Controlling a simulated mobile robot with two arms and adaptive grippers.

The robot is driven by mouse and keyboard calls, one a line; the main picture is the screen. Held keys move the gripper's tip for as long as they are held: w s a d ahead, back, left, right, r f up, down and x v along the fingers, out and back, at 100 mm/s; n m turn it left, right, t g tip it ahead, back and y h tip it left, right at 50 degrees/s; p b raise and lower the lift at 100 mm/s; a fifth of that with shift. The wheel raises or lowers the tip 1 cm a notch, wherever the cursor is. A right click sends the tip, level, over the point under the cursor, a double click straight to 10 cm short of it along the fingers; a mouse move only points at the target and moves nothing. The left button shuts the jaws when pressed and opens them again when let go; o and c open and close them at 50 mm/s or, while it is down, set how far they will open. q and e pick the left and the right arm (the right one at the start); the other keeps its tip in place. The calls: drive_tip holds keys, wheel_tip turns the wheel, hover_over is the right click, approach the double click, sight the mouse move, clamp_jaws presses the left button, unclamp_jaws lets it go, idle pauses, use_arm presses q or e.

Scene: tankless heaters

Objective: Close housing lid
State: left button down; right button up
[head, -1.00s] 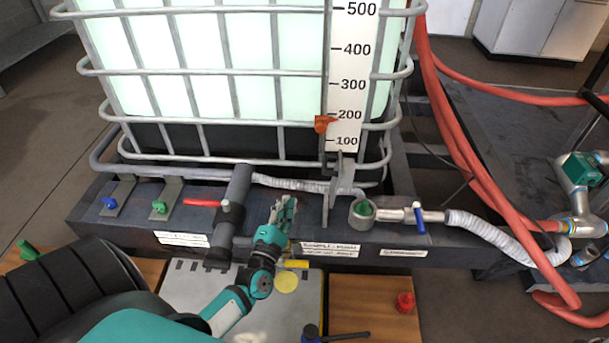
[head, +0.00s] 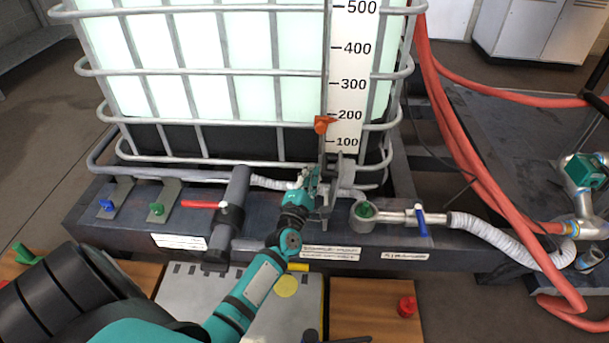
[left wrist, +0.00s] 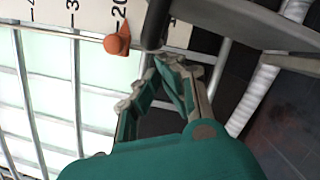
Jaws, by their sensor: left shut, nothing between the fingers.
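My left gripper (head: 312,180) is shut and empty in front of the tank cage's lower bars, at the left side of a grey upright bracket (head: 333,195). In the left wrist view the shut fingers (left wrist: 165,68) point at the lower end of a dark rod (left wrist: 155,25); I cannot tell whether they touch. A grey plate (left wrist: 260,22) is close by at upper right. No part is clearly recognizable as the housing lid. A round grey fitting with a green inside (head: 364,212) sits right of the bracket. My right gripper is not in view.
The caged white tank (head: 240,70) fills the back, with a number scale (head: 347,85) and orange pointer (head: 322,124). Red hoses (head: 460,150) run at right.

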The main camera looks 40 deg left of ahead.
use_arm(q)
drive_tip(key=shift+d+r, duration=0.1)
idle(0.3)
drive_tip(key=shift+w+d+r+m+p, duration=0.15)
drive_tip(key=shift+m+p, duration=0.15)
drive_tip(key=shift+p, duration=0.2)
